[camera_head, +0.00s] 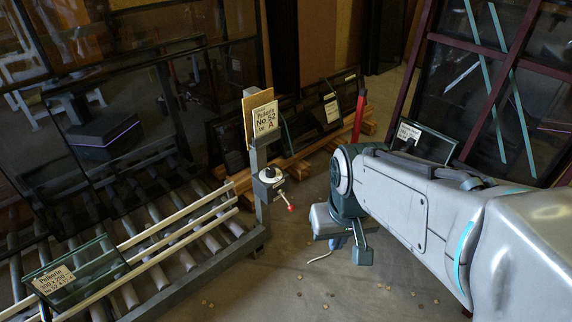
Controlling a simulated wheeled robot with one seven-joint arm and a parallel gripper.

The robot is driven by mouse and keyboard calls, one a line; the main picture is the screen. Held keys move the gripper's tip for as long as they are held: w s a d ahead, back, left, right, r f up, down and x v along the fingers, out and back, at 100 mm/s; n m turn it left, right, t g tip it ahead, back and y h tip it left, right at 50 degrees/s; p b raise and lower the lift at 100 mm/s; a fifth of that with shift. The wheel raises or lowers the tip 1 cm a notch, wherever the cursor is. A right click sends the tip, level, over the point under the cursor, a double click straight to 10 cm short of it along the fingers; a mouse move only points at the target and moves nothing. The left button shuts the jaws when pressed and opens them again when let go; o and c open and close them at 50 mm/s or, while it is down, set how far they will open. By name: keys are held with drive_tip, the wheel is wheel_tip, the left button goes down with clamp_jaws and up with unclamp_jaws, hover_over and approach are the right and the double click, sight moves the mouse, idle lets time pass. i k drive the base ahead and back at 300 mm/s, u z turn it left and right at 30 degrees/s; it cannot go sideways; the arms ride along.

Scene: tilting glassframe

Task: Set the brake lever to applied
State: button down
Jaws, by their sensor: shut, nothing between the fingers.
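A small lever with a red ball knob (291,207) sits on a round white-and-dark hub (270,176) on a grey post at the end of the roller bed. The lever slants down to the right. A taller red handle (358,118) stands nearly upright behind my arm, its lower end hidden. No label shows which of the two is the brake lever. My gripper (362,256) hangs below my wrist, right of the red knob and apart from it. It is shut and empty. My arm reaches in from the right.
A roller bed (160,233) with pale rails fills the left, with a labelled glass pane (75,277) on it. A labelled board (259,116) tops the post. Framed panes (320,103) lean behind. A dark-red rack (408,75) stands right. Floor below my gripper is mostly clear.

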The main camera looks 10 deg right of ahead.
sight(291, 207)
drive_tip(key=k, duration=0.65)
drive_tip(key=u, duration=0.75)
drive_tip(key=i, duration=1.65)
drive_tip(key=z, duration=0.9)
